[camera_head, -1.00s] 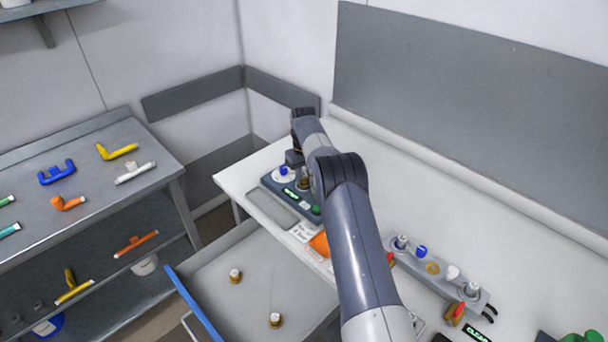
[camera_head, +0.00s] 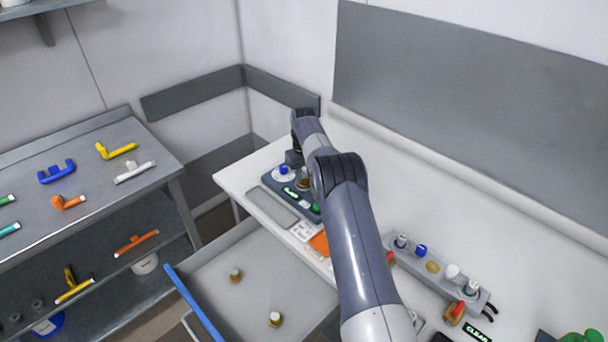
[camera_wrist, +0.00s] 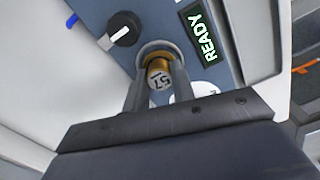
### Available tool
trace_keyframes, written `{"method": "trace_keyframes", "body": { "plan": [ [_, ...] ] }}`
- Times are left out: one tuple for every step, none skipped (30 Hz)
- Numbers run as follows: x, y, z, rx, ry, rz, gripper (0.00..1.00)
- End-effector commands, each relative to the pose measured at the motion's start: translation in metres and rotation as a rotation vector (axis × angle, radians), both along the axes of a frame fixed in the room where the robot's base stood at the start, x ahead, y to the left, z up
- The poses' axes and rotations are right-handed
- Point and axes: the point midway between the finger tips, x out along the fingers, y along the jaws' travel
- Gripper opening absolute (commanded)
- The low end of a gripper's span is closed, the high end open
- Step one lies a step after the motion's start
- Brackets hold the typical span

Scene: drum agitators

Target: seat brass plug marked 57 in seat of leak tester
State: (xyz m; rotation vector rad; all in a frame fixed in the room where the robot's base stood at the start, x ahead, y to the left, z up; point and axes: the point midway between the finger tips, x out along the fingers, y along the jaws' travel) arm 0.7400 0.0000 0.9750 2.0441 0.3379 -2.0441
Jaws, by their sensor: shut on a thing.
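The brass plug marked 57 (camera_wrist: 158,72) shows in the wrist view, its pale numbered end facing the camera. My gripper (camera_wrist: 163,88) is shut on it, with one finger on each side. The plug's far end is at the round ringed seat (camera_wrist: 154,46) of the leak tester; how deep it sits I cannot tell. The blue-grey leak tester (camera_wrist: 212,73) has a lit display (camera_wrist: 201,36) reading READY. In the head view the tester (camera_head: 314,209) stands at the bench's left end, partly hidden by my arm.
A black knob (camera_wrist: 124,27) with a white pointer is on the tester beside the seat. Two brass plugs (camera_head: 235,275) (camera_head: 275,319) stand in the open drawer (camera_head: 205,262). A grey block with several fittings (camera_head: 440,285) is on the bench to the right. The back of the bench is clear.

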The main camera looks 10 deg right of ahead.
Motion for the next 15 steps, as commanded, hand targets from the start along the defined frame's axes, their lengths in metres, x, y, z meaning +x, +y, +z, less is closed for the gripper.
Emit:
{"method": "trace_keyframes", "body": {
  "plan": [
    [0.0001, -0.0001, -0.0009, 0.0, 0.0, 0.0, 0.0],
    [0.0001, -0.0001, -0.0013, 0.0, -0.001, 0.0, 0.0],
    [0.0001, -0.0001, -0.0016, 0.0, -0.001, 0.0, 0.0],
    [0.0001, -0.0001, -0.0017, 0.0, -0.001, 0.0, 0.0],
    [0.0001, -0.0001, -0.0017, 0.0, -0.001, 0.0, 0.0],
    [0.0001, -0.0001, -0.0017, 0.0, -0.001, 0.0, 0.0],
    [0.0001, -0.0001, -0.0017, 0.0, -0.001, 0.0, 0.0],
    [0.0001, -0.0001, -0.0016, 0.0, -0.001, 0.0, 0.0],
    [0.0001, -0.0001, -0.0016, 0.0, -0.001, 0.0, 0.0],
    [0.0001, -0.0001, -0.0016, 0.0, -0.001, 0.0, 0.0],
    [0.0002, 0.0, -0.0016, 0.0, -0.001, 0.0, 0.0],
    [0.0002, 0.0, -0.0016, 0.0, -0.001, 0.0, 0.0],
    [0.0001, -0.0001, -0.0016, 0.0, -0.001, 0.0, 0.0],
    [0.0002, 0.0, -0.0016, 0.0, -0.001, 0.0, 0.26],
    [0.0002, 0.0, -0.0016, 0.0, -0.001, 0.0, 0.29]
  ]
}}
